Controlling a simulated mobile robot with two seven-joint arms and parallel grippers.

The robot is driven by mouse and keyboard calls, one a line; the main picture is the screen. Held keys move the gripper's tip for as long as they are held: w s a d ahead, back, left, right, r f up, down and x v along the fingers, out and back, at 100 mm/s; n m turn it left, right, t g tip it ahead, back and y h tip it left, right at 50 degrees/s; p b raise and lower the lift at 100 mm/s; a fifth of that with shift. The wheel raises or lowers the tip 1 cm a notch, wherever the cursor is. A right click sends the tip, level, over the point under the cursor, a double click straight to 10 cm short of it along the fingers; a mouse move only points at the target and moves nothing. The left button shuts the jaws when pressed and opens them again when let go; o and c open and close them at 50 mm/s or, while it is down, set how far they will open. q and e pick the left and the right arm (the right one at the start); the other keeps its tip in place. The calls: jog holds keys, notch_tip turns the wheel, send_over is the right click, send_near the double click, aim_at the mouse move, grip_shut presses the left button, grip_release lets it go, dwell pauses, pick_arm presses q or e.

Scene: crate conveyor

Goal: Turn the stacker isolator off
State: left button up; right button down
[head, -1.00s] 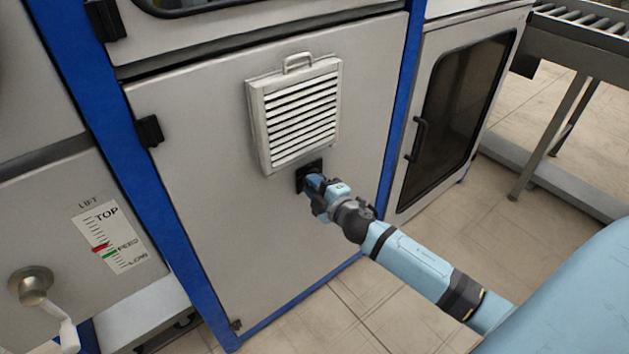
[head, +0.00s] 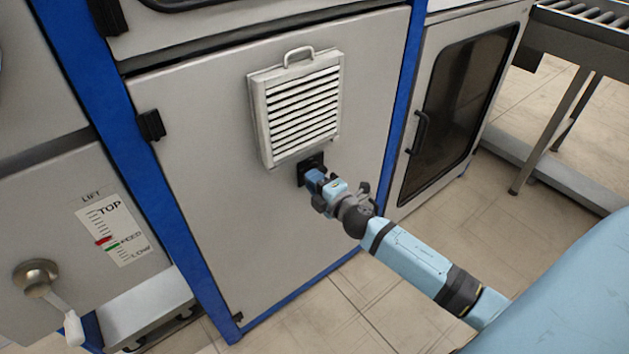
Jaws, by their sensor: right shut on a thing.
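The isolator's dark square plate (head: 312,160) sits on the grey cabinet door, just below the louvred vent. My right gripper (head: 314,180) is at the front of this plate and shut on what seems to be the isolator's handle. The gripper and wrist hide the handle, so its angle cannot be seen. My right arm reaches in from the lower right. My left gripper is not in the picture.
A white louvred vent (head: 300,108) with a top handle stands out from the grey door (head: 215,180). A lift crank (head: 40,278) and scale are at the left. A dark-windowed door (head: 455,110) and a roller conveyor (head: 590,35) are at the right.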

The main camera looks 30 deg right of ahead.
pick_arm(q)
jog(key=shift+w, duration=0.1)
pick_arm(e)
jog(key=c, duration=1.2)
grip_release()
jog(key=shift+c, duration=0.2)
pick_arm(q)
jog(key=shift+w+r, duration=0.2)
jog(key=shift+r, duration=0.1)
pick_arm(e)
jog(key=shift+o, duration=1.1)
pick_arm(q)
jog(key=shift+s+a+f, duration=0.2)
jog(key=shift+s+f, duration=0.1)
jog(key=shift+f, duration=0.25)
pick_arm(e)
jog(key=s+d, duration=0.1)
jog(key=s, duration=1.2)
jog(key=shift+s, duration=0.35)
